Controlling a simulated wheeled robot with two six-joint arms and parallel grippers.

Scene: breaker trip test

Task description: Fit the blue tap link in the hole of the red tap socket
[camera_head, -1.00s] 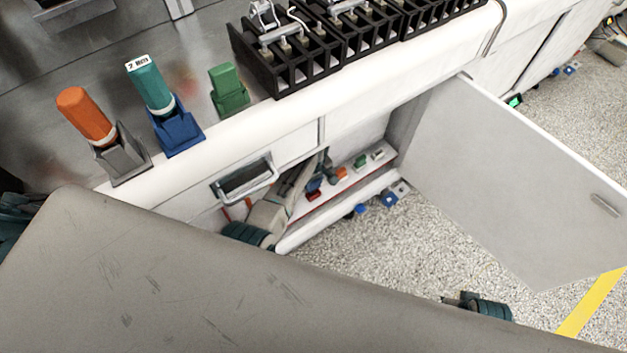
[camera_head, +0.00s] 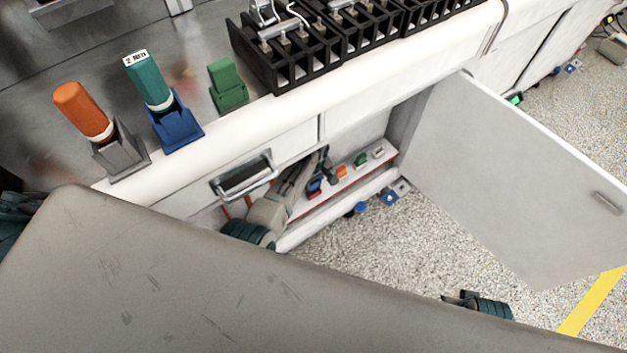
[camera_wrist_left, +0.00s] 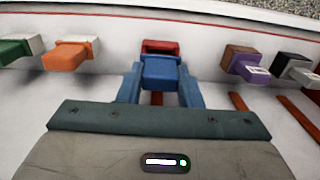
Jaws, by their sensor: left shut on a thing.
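The blue tap link (camera_wrist_left: 160,72) is between the two blue fingers of my left gripper (camera_wrist_left: 158,84), which is shut on it. The red tap socket (camera_wrist_left: 161,46) is directly behind the link in the left wrist view, with part of its dark opening showing above it. The link overlaps the socket's front; I cannot tell whether its end is inside the hole. In the head view my left gripper (camera_head: 322,164) reaches into the open cupboard, with the blue link (camera_head: 314,187) low beside it. The right wrist shows only in part at the lower right; its jaws are unclear.
Orange (camera_wrist_left: 68,55) and green (camera_wrist_left: 18,48) links sit left of the red socket, and brown (camera_wrist_left: 236,60) and purple (camera_wrist_left: 252,68) parts sit right. The open cupboard door (camera_head: 520,180) stands to the right. A drawer handle (camera_head: 244,178) is close beside my arm.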

